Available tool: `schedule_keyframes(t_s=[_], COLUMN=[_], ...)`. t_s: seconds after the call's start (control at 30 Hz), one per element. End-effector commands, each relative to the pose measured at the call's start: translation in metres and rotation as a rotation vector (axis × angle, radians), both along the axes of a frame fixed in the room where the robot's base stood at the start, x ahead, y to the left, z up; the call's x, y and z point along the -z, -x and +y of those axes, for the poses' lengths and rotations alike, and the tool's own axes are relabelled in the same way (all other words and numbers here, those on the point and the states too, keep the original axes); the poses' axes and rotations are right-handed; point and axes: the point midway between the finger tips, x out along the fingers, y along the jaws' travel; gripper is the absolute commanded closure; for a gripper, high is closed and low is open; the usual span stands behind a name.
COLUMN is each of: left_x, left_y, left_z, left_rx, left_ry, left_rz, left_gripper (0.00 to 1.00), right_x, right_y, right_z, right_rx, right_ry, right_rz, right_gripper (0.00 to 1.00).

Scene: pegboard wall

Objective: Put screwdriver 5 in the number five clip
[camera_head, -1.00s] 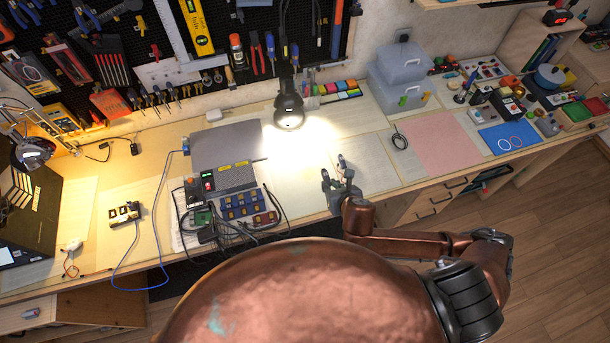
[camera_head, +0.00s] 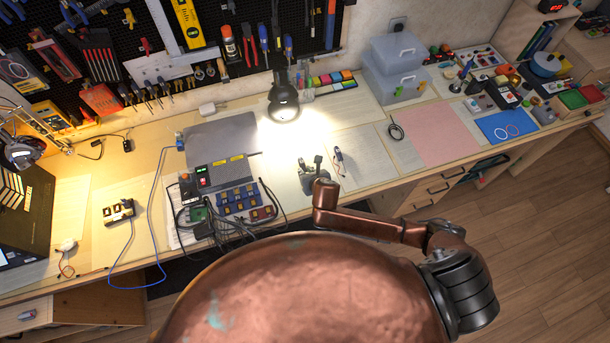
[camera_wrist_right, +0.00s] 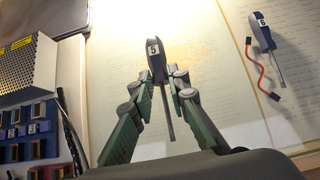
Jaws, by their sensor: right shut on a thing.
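Screwdriver 5 (camera_wrist_right: 156,62), dark with a white label reading 5, lies between the fingers of my right gripper (camera_wrist_right: 162,84) in the right wrist view. The fingers are shut on it, its handle beyond the tips and its shaft back towards the palm. In the head view my right gripper (camera_head: 309,172) is over the bench just right of the lamp-lit patch; the screwdriver is hard to make out there. I cannot tell whether it touches the bench. I cannot read any number on the pegboard clips (camera_head: 180,82), so I cannot single out clip five. My left gripper is not in view.
A screwdriver labelled 6 (camera_wrist_right: 261,32) lies to the right, a red wire (camera_wrist_right: 257,70) beside it. Left of the gripper stand a grey power unit (camera_head: 222,177) and blue numbered blocks (camera_head: 240,200).

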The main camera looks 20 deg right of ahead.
Motion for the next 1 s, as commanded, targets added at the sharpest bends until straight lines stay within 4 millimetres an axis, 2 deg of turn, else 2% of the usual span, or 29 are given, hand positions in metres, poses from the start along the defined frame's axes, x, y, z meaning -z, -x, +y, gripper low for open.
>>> schedule_keyframes(t_s=[0.1,0.3,0.5,0.7,0.73,1.0], left_x=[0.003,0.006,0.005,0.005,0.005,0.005], left_y=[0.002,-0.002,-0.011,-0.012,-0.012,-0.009], left_z=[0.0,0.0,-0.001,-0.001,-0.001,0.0], left_rx=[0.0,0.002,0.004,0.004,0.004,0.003], left_ry=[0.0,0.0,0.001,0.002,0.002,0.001], left_rz=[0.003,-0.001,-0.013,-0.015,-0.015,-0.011], left_gripper=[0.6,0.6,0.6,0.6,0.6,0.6], right_x=[0.01,0.036,0.037,0.039,0.04,0.039], right_y=[-0.007,-0.005,-0.006,-0.005,-0.005,-0.005], right_z=[0.002,0.001,0.002,0.001,0.001,0.001], right_rx=[0.002,0.0,-0.001,-0.001,-0.001,-0.001], right_ry=[0.001,0.001,0.001,0.002,0.001,0.001], right_rz=[0.001,0.002,-0.001,0.0,0.0,0.0], right_gripper=[1.0,1.0,1.0,1.0,0.84,0.67])
